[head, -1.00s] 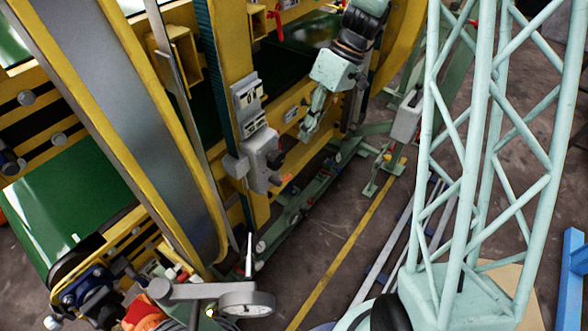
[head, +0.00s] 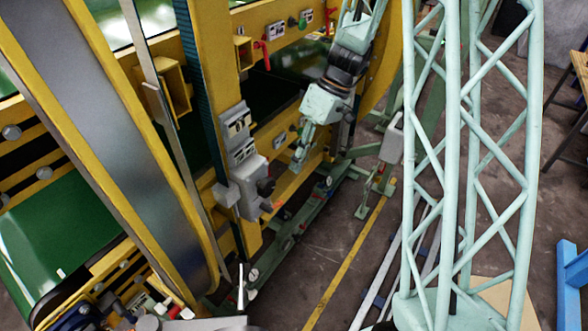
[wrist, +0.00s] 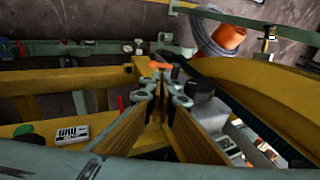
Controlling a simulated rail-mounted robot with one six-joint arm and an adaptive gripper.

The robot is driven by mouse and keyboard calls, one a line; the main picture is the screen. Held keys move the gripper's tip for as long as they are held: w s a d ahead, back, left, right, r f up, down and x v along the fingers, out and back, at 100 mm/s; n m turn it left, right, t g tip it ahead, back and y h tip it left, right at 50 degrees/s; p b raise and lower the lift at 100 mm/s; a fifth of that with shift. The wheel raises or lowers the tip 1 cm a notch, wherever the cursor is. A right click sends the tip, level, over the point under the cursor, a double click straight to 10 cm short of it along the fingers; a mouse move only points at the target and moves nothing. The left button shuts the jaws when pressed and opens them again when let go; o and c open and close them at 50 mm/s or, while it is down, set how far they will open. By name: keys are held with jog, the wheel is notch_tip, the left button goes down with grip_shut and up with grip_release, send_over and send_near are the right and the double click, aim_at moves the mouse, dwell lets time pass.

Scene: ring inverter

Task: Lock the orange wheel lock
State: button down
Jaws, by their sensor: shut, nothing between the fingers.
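A small orange piece, which looks like the orange wheel lock, shows in the head view (head: 278,206) low on the yellow frame, beside a grey box. An orange piece also shows in the wrist view (wrist: 160,64), just beyond my fingers; its exact shape is too small to tell. My gripper (head: 298,165) hangs above and slightly right of the orange piece in the head view. In the wrist view my gripper (wrist: 163,100) has its fingers together with nothing between them. I cannot tell whether it touches the orange piece; there seems to be a gap.
The grey box (head: 250,180) with a black knob stands close left of my gripper. Yellow beams (head: 255,100) and a green rail (head: 300,218) surround the spot. An orange spool with cable (wrist: 228,36) lies beyond. Open floor (head: 335,230) lies to the right.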

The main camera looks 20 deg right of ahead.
aim_at(278, 203)
jog(key=shift+b+x, duration=0.55)
jog(key=shift+x, duration=5.95)
